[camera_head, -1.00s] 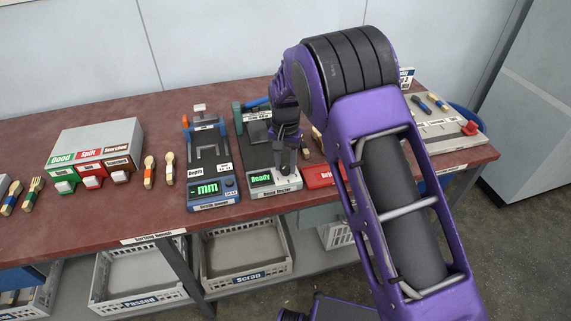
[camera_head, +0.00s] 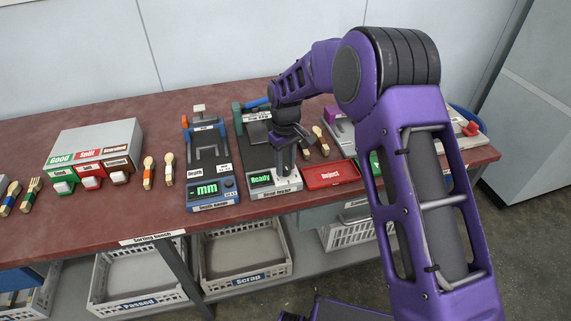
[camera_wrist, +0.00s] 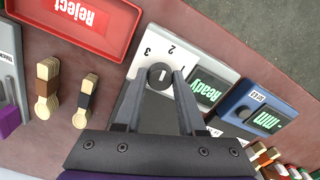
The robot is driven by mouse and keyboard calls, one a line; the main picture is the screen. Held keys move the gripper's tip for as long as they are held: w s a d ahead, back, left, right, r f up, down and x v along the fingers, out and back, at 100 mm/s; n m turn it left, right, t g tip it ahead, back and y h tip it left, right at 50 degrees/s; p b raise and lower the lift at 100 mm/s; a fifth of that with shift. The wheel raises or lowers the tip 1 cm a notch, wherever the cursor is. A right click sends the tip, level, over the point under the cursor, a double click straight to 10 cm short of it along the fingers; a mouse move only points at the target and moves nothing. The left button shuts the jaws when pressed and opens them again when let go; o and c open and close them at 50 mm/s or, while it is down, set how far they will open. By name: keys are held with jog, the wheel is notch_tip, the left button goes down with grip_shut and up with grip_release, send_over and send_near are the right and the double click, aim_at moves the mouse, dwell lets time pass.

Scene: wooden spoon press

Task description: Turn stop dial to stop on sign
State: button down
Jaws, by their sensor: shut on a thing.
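The stop dial (camera_wrist: 160,76) is a dark round knob with a light mark, on the white panel of the bend tester (camera_wrist: 203,58). The numbers 1, 2 and 3 are printed beside it. My gripper (camera_wrist: 160,74) is shut on the dial, with one finger on each side of it in the wrist view. In the head view, my gripper (camera_head: 287,172) reaches down to the front of the bend tester (camera_head: 262,190), whose green screen reads "Ready". The dial cannot be made out there behind the fingers. I cannot tell exactly which number its mark faces.
The depth gauge (camera_head: 208,188) with an "mm" screen stands close on the left. The red Reject tray (camera_head: 332,174) is close on the right. Wooden spoons (camera_wrist: 85,100) lie near the tray. The Scrap crate (camera_head: 247,277) is below the bench.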

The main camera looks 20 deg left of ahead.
aim_at(285, 167)
jog(key=n, duration=0.5)
jog(key=shift+n, duration=0.3)
jog(key=n+p, duration=0.1)
jog(key=n, duration=0.3)
jog(key=shift+n, duration=0.4)
jog(key=c, duration=0.5)
grip_release()
notch_tip(285, 167, up, 17)
jog(key=p, duration=0.1)
jog(key=shift+r, duration=0.2)
